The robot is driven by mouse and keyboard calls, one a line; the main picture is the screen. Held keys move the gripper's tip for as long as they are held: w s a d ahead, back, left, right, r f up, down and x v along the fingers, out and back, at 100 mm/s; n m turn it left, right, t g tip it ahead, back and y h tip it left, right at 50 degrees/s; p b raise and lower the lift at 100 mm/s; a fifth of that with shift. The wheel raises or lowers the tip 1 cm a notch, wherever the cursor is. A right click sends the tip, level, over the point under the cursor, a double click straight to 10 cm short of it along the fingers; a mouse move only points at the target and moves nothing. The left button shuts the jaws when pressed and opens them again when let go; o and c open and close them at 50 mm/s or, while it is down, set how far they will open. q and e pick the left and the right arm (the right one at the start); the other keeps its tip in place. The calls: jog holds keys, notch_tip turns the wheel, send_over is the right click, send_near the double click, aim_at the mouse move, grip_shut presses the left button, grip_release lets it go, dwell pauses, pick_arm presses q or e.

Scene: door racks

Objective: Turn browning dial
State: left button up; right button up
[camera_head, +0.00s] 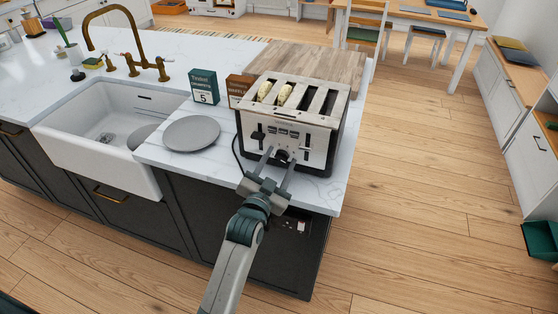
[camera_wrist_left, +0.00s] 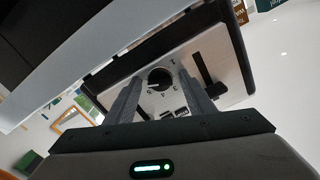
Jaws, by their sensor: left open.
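The toaster (camera_head: 291,122) stands at the near right end of the white counter. Bread slices (camera_head: 284,94) show in its left slots, and the right slots look empty. The round black browning dial (camera_head: 282,156) sits low in the middle of its front panel. In the left wrist view the dial (camera_wrist_left: 159,79) has numbers around it and lies between and beyond the fingers. My left gripper (camera_head: 276,163) is open in front of the dial, its two fingers spread to either side. Whether they touch the dial cannot be told. My right gripper is not in view.
A grey plate (camera_head: 192,133) lies left of the toaster. A white sink (camera_head: 97,135) with a brass faucet (camera_head: 126,45) is further left. Floor right of the counter is clear.

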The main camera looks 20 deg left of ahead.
pick_arm(q)
jog(key=c, duration=1.1)
jog(key=shift+o, duration=0.2)
jog(key=shift+n, duration=0.3)
jog(key=n+p, duration=0.2)
jog(key=n, duration=0.2)
jog(key=shift+r, duration=0.1)
jog(key=shift+n+p, duration=0.85)
jog(key=shift+n, duration=1.15)
jog(key=o, duration=1.1)
jog(key=shift+c, duration=0.2)
